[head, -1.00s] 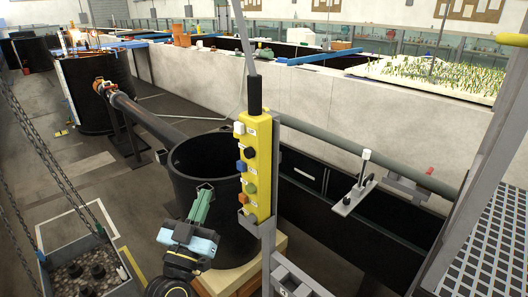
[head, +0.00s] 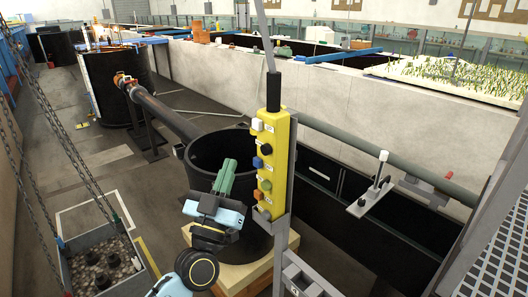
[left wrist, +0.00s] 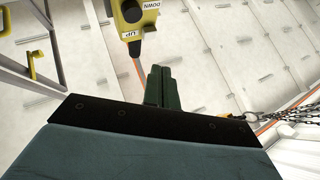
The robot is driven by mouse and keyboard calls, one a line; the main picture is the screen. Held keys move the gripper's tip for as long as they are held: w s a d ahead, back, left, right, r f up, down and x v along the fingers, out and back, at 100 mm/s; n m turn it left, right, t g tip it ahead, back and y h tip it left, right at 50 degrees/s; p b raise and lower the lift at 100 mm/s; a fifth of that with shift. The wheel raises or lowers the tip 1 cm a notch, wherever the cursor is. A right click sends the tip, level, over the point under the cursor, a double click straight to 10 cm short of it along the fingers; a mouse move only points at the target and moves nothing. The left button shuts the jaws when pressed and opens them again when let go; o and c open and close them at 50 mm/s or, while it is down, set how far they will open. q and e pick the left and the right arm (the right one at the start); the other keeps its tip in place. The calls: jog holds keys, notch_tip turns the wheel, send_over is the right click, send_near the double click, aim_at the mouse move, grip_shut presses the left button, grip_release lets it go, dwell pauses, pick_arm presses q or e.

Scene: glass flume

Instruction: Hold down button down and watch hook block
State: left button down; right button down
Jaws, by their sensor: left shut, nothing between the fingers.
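The yellow control pendant (head: 281,188) hangs upright in the middle of the head view, with white, black, blue, green and orange buttons down its face. In the left wrist view, the pendant (left wrist: 127,25) shows at the top edge with DOWN and UP labels and a dark button (left wrist: 132,12). Its other buttons are cut off there. My left gripper (head: 229,172) is shut and empty, to the left of the pendant and apart from it. Its fingertips (left wrist: 159,70) point toward the pendant's end. I cannot make out a hook block. My right gripper is not in view.
A black tub (head: 205,152) stands behind my left gripper on a wooden base. A grey post (head: 287,225) stands beside the pendant. Chains (head: 62,130) hang at left over a crate (head: 68,268) of stones. Floor between the crate and tub is clear.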

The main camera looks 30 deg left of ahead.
aim_at(262, 146)
pick_arm(q)
jog(key=w+d, duration=0.2)
jog(key=w, duration=0.3)
jog(key=shift+w+d+b, duration=0.2)
jog(key=shift+w+b, duration=0.1)
jog(key=shift+w, duration=0.05)
jog(key=shift+w, duration=0.1)
dwell(1.7)
jog(key=shift+w+d, duration=0.15)
jog(key=shift+w, duration=0.15)
jog(key=shift+w+d, duration=0.25)
jog(key=shift+w, duration=0.3)
dwell(4.5)
